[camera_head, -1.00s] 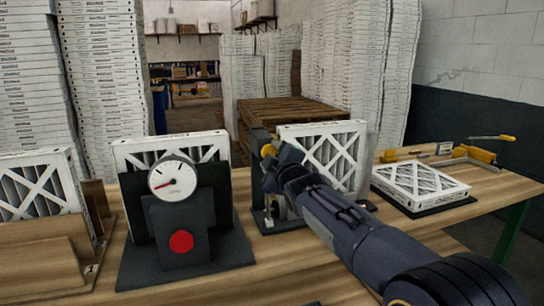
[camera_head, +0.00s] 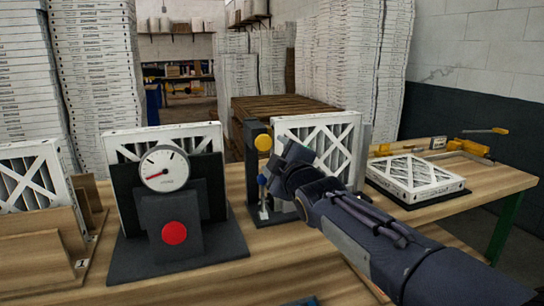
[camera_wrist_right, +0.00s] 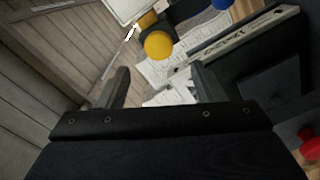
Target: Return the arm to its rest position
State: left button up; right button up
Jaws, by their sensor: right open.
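My right gripper (camera_head: 282,158) is raised over the table, beside the middle stand that has a yellow knob (camera_head: 264,143) and a blue part. In the right wrist view my right gripper (camera_wrist_right: 163,85) has its two fingers apart with nothing between them. The yellow knob (camera_wrist_right: 158,45) shows beyond the fingers there, apart from them. My right arm (camera_head: 375,235) runs from the lower right corner towards the stand. A boxed filter (camera_head: 335,135) stands upright in this stand, partly hidden behind my gripper. My left gripper is not in view.
A gauge (camera_head: 166,168) with a red button (camera_head: 174,233) stands left of centre, a filter behind it. Another filter (camera_head: 34,175) leans in a wooden holder at the left. A filter (camera_head: 415,173) lies flat at the right near yellow clamps (camera_head: 470,147). The front table is mostly bare.

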jog(key=s+d+f+m+g+h+p, duration=0.1)
jog(key=s+d+f+m+g+p, duration=0.1)
jog(key=s+d+f+m, duration=0.3)
jog(key=s+d+f+m+g+p, duration=0.1)
jog(key=s+d+m+g, duration=0.1)
jog(key=d, duration=0.5)
jog(key=s+d+f+m+g+h+p, duration=0.1)
jog(key=s+d+f+m+g+p, duration=0.1)
jog(key=s+d+f+m, duration=0.3)
pick_arm(q)
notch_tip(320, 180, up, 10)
jog(key=p, duration=0.5)
pick_arm(e)
jog(key=s+f+m+g, duration=0.2)
jog(key=s+f, duration=0.1)
jog(key=s, duration=1)
jog(key=s+f+m+g, duration=0.3)
jog(key=s, duration=1)
jog(key=shift+s+d+f+m+g, duration=0.15)
jog(key=shift+s+d+m+g, duration=0.15)
jog(key=shift+d, duration=0.05)
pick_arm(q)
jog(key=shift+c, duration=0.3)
